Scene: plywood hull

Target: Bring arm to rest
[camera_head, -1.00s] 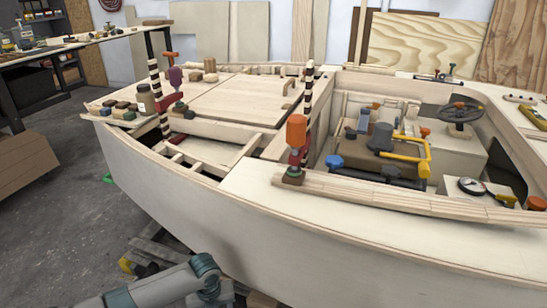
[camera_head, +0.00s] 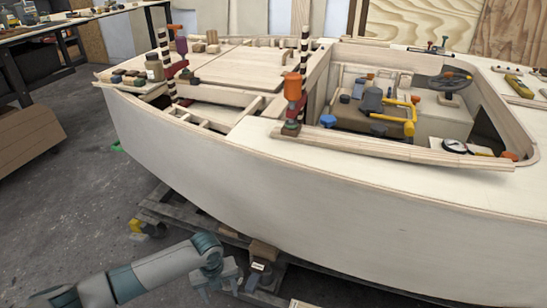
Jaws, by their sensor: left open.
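My left arm (camera_head: 145,275) comes in from the lower left, grey with teal joints. My left gripper (camera_head: 222,285) is at the bottom of the head view, low in front of the hull's side and apart from it. It looks open, and I see nothing between its fingers. The plywood hull (camera_head: 270,190) fills the middle and right of the view. My right gripper is out of view.
A dark pallet-like support (camera_head: 180,215) and a wooden block (camera_head: 264,252) lie under the hull, close to my left gripper. Clamps, including an orange-handled one (camera_head: 292,88), stand on the deck. Grey floor (camera_head: 65,190) is open at left.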

